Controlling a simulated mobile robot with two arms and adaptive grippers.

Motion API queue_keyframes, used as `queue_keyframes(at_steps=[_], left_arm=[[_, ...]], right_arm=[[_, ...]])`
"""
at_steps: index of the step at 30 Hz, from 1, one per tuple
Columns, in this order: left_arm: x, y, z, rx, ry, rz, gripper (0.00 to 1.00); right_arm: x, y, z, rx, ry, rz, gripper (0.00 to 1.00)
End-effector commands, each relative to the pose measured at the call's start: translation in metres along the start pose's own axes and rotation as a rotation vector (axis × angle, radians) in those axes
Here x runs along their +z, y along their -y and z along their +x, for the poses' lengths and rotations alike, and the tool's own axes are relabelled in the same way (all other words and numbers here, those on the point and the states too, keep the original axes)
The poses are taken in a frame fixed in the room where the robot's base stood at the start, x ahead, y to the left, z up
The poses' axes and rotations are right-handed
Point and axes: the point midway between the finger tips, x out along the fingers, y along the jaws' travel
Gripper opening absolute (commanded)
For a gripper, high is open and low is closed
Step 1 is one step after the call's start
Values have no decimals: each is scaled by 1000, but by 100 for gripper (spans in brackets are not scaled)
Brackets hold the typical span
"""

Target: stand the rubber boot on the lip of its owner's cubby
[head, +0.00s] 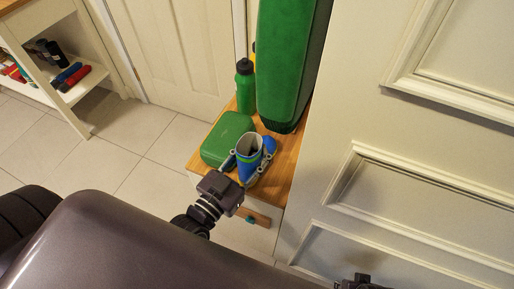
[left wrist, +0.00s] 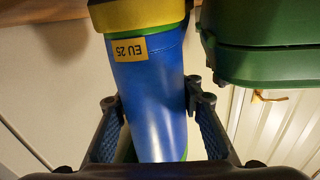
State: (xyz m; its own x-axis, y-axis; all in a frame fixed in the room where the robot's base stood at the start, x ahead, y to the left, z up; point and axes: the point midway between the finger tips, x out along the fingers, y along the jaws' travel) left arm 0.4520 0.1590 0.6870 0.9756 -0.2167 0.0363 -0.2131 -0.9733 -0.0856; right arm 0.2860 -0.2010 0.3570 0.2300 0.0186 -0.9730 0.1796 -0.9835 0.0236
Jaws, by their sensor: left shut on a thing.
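The rubber boot (head: 249,158) is blue with green trim, and its grey opening faces up in the head view. The left wrist view shows its blue shaft (left wrist: 150,90) with a yellow "EU 25" label. My left gripper (head: 242,163) is shut on the boot, one finger on each side of the shaft. The boot is over the front part of the cubby's wooden top (head: 284,168); whether its sole touches the wood is hidden. A dark part of my right gripper (head: 362,282) shows at the bottom edge; its fingers cannot be made out.
A green case (head: 229,138) lies left of the boot and also shows in the left wrist view (left wrist: 265,50). A green bottle (head: 245,88) and a tall green bag (head: 290,65) stand behind. A white panelled wall (head: 330,150) closes the right side. Tiled floor (head: 130,155) is free at left.

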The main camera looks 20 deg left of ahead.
Motion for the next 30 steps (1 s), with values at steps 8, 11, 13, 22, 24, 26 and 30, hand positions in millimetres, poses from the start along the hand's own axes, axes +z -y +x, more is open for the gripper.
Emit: queue_keyframes(at_steps=[8, 11, 13, 22, 24, 26, 30], left_arm=[[0, 0, 0, 0, 1, 0, 42], [0, 0, 0, 0, 1, 0, 53], [0, 0, 0, 0, 1, 0, 54], [0, 0, -5, 0, 3, 1, 54], [1, 0, -11, 1, 4, 1, 54], [1, 0, -20, 1, 4, 2, 54], [2, 0, -48, 1, 8, 0, 54]], right_arm=[[0, 0, 0, 0, 1, 0, 29], [0, 0, 0, 0, 1, 0, 29], [0, 0, 0, 0, 0, 0, 29], [0, 0, 0, 0, -1, 0, 29], [0, 0, 0, 0, -2, 0, 29], [0, 0, 0, 0, -2, 0, 29], [7, 0, 5, -1, 11, -1, 29]])
